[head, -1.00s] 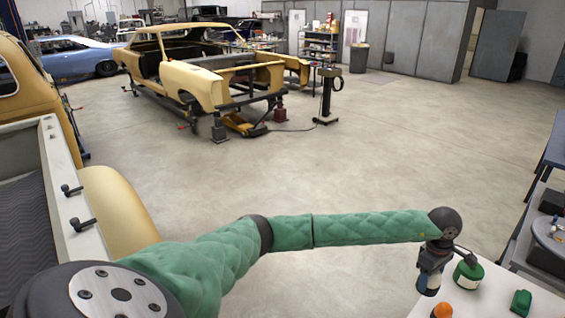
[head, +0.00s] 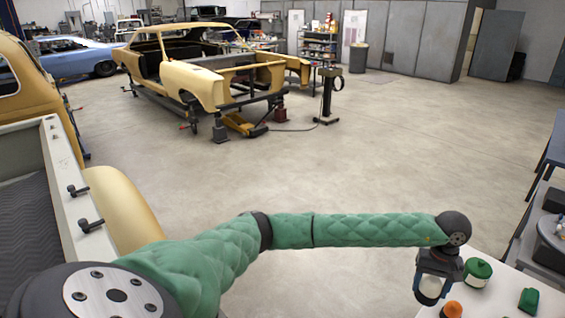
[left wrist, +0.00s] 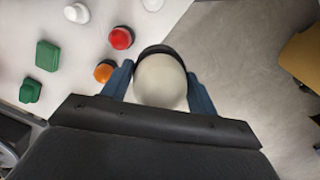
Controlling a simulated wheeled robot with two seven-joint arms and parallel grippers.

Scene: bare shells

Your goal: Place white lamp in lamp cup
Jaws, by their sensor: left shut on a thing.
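My left gripper (head: 431,297) is at the left edge of the white table (head: 500,309), pointing down. It is shut on a round white thing, which I take for the white lamp (left wrist: 160,85), between its two blue fingers in the left wrist view (left wrist: 160,70). A dark curved rim shows beyond the lamp; I cannot tell whether it belongs to the lamp or to a cup. In the head view the white lamp (head: 430,287) shows between the fingers. I cannot make out the lamp cup for certain. My right gripper is not in view.
A green round thing with a knob (head: 478,270) stands right of the gripper. An orange thing (head: 451,310) and a green block (head: 528,301) are nearby. The left wrist view also shows a red thing (left wrist: 121,38) and a white piece (left wrist: 77,13). Open floor lies left of the table.

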